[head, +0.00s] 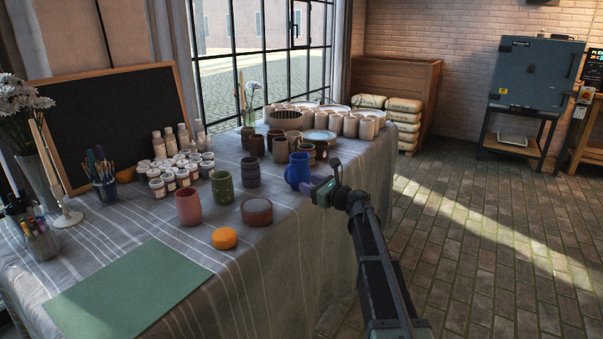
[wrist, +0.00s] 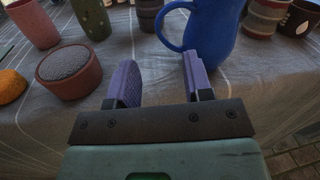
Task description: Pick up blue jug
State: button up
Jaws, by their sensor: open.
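The blue jug (head: 297,170) stands upright on the cloth-covered table, near its right edge in the head view. In the wrist view the jug (wrist: 214,32) is at the top, right of centre, with its handle curving out to the left. My gripper (head: 318,189) is just in front of and to the right of the jug in the head view. In the wrist view my gripper (wrist: 162,82) has its two purple fingers spread apart with nothing between them. The fingers point towards the jug and its handle. The right fingertip is close to the jug; contact cannot be told.
A dark red round pot (head: 257,211) and an orange lump (head: 224,238) lie left of my gripper. A pink cup (head: 188,207) and green cup (head: 222,188) stand farther left. Several cups crowd behind the jug. The green mat (head: 128,290) is bare.

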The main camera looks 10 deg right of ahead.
aim_at(296, 174)
jog(key=x, duration=0.5)
jog(key=shift+w+a+f, duration=0.1)
jog(key=shift+w+a, duration=0.15)
jog(key=shift+a, duration=0.05)
jog(key=x, duration=0.5)
jog(key=shift+w+d+f+b, duration=0.1)
jog(key=shift+w+f+b, duration=0.05)
jog(key=shift+f+b, duration=0.15)
grip_shut()
